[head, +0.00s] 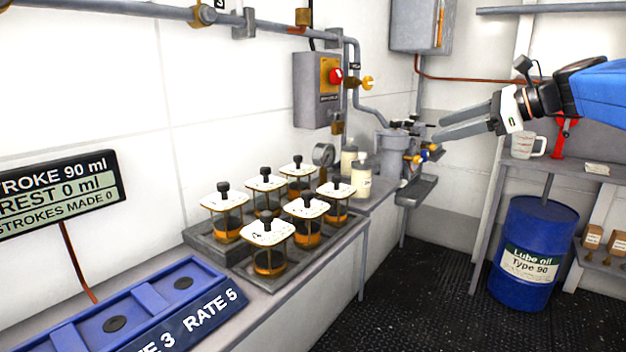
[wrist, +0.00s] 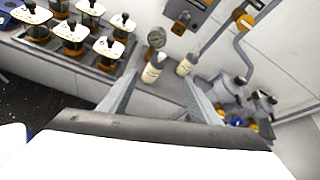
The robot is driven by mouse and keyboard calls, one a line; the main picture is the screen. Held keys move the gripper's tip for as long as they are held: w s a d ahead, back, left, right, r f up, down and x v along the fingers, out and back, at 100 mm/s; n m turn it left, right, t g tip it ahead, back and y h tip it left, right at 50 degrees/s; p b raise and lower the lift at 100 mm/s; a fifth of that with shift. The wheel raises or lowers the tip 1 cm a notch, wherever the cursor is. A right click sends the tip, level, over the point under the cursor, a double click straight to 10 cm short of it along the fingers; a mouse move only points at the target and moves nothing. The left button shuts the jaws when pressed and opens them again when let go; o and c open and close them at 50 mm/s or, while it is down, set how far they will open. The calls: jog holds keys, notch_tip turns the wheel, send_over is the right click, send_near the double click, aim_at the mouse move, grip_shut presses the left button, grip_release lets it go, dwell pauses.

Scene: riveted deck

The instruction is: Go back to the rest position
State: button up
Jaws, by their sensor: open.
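My gripper (head: 437,131) is at the right of the head view, on the end of my blue arm. Its two long grey fingers point left and are apart, with nothing between them. In the head view it hangs in the air in front of the grey filter unit (head: 396,146) on the wall. In the wrist view the fingers (wrist: 157,92) are spread, and two cream bottles (wrist: 152,70) show beyond them on the bench, apart from the fingers.
Several white-topped jars (head: 267,232) stand in trays on the wall bench. A blue panel (head: 150,305) lies at the front left. A blue oil drum (head: 530,250) and a shelf with a measuring jug (head: 525,147) stand at the right. The dark deck (head: 410,300) between is clear.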

jog(key=s+a+f+n+g+h, duration=0.25)
jog(key=s+f+n, duration=0.25)
jog(key=s+f, duration=0.35)
jog(key=s+a+f+n+g+h, duration=0.1)
jog(key=s+a+f+n+h, duration=0.1)
jog(key=s+a+f+n, duration=0.45)
jog(key=s+d+f+n+h, duration=0.2)
jog(key=s+f+n, duration=0.3)
jog(key=s+f, duration=0.3)
jog(key=s+d+f+n+h, duration=0.3)
jog(key=s+d+f+n, duration=0.1)
jog(key=s+f, duration=0.5)
notch_tip(320, 180, down, 3)
jog(key=shift+d+r+n, duration=0.1)
jog(key=shift+d+n, duration=0.25)
jog(key=shift+n, duration=0.4)
jog(key=shift+h, duration=0.25)
jog(key=shift+c, duration=0.3)
dwell(0.4)
